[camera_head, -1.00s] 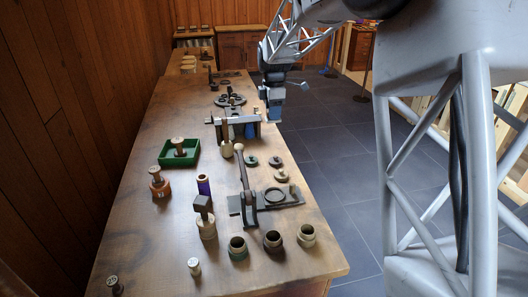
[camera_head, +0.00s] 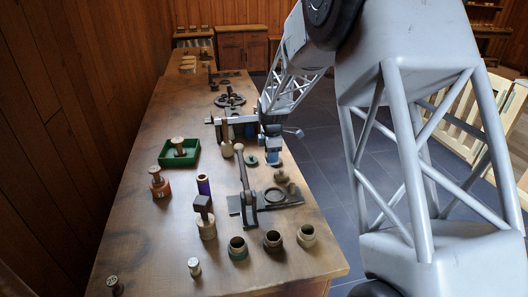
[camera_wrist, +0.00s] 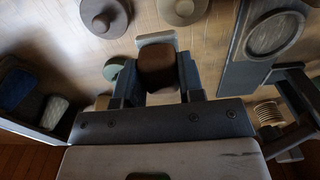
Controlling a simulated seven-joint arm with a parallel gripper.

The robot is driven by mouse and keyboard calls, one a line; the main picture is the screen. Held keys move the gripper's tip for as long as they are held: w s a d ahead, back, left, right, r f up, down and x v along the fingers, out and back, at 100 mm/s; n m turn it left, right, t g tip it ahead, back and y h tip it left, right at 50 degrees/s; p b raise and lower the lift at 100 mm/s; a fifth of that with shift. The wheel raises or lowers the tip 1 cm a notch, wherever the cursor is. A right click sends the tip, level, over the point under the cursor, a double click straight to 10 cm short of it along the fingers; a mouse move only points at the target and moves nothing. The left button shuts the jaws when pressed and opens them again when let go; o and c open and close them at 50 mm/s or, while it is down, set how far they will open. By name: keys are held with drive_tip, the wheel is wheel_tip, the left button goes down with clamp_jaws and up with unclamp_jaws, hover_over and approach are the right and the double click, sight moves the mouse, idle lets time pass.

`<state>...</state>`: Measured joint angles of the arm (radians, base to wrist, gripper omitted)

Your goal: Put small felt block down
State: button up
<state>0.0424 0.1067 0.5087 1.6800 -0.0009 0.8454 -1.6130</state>
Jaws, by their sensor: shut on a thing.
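The small felt block (camera_wrist: 157,66) is brown with rounded edges. In the wrist view it sits between the two blue-grey fingers of my gripper (camera_wrist: 156,80), which is shut on it. In the head view my gripper (camera_head: 272,156) is low at the right side of the bench, by the small knobbed discs. I cannot make out the block in the head view. Whether its underside touches the bench top cannot be told. A pale piece (camera_wrist: 156,39) shows just beyond the block in the wrist view.
Knobbed discs, one brown (camera_wrist: 105,17) and one green (camera_head: 251,160), lie close by. A lever press (camera_head: 247,208) stands nearer on the bench (camera_head: 150,235). A dark rack (camera_wrist: 50,137) holds a blue block (camera_wrist: 15,88) and a grey-green block (camera_wrist: 54,111). A green tray (camera_head: 165,161) is further left.

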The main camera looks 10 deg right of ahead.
drive_tip(key=shift+w+d+f, duration=0.1)
drive_tip(key=shift+w+f, duration=0.15)
drive_tip(key=shift+w, duration=2.3)
drive_tip(key=shift+w+d+f, duration=0.1)
drive_tip(key=shift+w+f, duration=0.1)
drive_tip(key=shift+w, duration=2.3)
drive_tip(key=shift+w+d+f, duration=0.1)
drive_tip(key=shift+w+f, duration=0.15)
drive_tip(key=shift+w, duration=2.3)
drive_tip(key=shift+w, duration=0.2)
drive_tip(key=shift+w+f, duration=0.15)
drive_tip(key=shift+w, duration=0.1)
drive_tip(key=shift+f, duration=1.6)
drive_tip(key=shift+f, duration=0.15)
drive_tip(key=o, duration=0.9)
